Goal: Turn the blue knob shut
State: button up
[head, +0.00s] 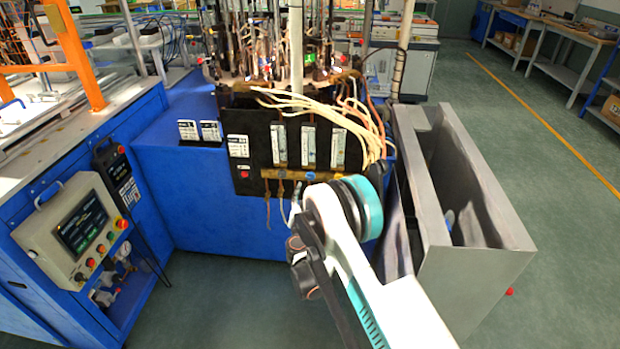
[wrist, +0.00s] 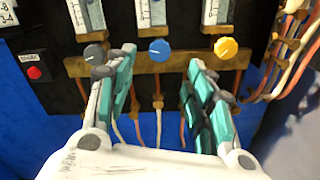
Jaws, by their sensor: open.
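The blue knob (wrist: 159,51) sits on a brass bar on the black panel, in the upper middle of the wrist view, under the middle flow tube. It shows as a small blue spot in the head view (head: 311,176). My gripper (wrist: 161,62) is open and empty, its teal-padded fingers pointing at the panel. In the wrist view the fingertips lie left and right of the blue knob, apart from it; how far in front they are I cannot tell. In the head view my arm hides most of the gripper. The knob's turn position is unclear.
A grey knob (wrist: 95,53) is left of the blue one and a yellow knob (wrist: 226,48) right of it, each near a finger. Thin hoses hang below the bar (wrist: 145,88). A red button (wrist: 34,73) is at left. A grey metal bin (head: 480,255) stands right of my arm.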

aim_at(310, 176)
jog(key=w, duration=0.2)
jog(key=w+b, duration=0.1)
jog(key=w, duration=0.2)
jog(key=w+b, duration=0.1)
jog(key=w, duration=0.1)
jog(key=shift+w+d+f, duration=0.15)
jog(key=shift+w+f, duration=0.1)
jog(key=shift+f, duration=0.05)
jog(key=shift+w+r, duration=0.15)
jog(key=shift+w, duration=0.55)
jog(key=shift+c, duration=0.4)
jog(key=c, duration=1)
